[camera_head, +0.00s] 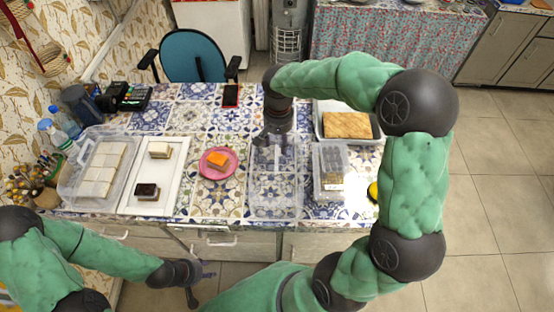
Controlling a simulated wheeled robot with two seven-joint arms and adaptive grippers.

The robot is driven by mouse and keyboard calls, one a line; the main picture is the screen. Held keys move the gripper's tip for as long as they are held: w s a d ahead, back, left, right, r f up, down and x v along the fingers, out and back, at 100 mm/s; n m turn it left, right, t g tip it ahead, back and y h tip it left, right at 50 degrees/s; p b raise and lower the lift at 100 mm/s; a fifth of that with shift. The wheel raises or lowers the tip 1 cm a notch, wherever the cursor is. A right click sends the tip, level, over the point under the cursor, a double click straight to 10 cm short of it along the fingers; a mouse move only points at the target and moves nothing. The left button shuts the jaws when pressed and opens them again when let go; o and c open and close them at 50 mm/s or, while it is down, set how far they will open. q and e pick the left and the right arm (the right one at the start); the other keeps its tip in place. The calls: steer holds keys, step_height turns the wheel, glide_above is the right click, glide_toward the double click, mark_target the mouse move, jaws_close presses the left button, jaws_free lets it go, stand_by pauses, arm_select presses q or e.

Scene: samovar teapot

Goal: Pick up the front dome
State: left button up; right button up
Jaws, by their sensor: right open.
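A clear, see-through dome (274,202) stands on the patterned tabletop at the middle front, right of the pink plate. Its edges are faint against the tiles. My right gripper (275,160) reaches down from above at the dome's back part. Its fingers are open and hard to make out, and I cannot tell whether they touch the dome. My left gripper (200,281) is low in front of the counter, away from the dome. Its fingers are small and dark, and I cannot tell whether they are open.
A pink plate (203,169) holds an orange piece (217,159). A white tray (174,197) with two cakes and a clear box (68,191) are left. A clear container (328,152) and a tray with a pastry (347,125) are right. A phone (231,95) lies at the back.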

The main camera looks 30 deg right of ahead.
mark_target(277, 167)
steer(key=f, duration=0.3)
steer(key=shift+s+a+f+b, duration=0.15)
steer(key=shift+s+f+b, duration=0.1)
steer(key=shift+f+b, duration=0.15)
steer(key=shift+w+f, duration=0.15)
steer(key=shift+f, duration=0.2)
steer(key=f, duration=0.1)
steer(key=f+b, duration=0.1)
steer(key=f, duration=0.3)
steer(key=shift+w+d+b, duration=0.25)
steer(key=shift+w+b, duration=0.15)
jaws_close()
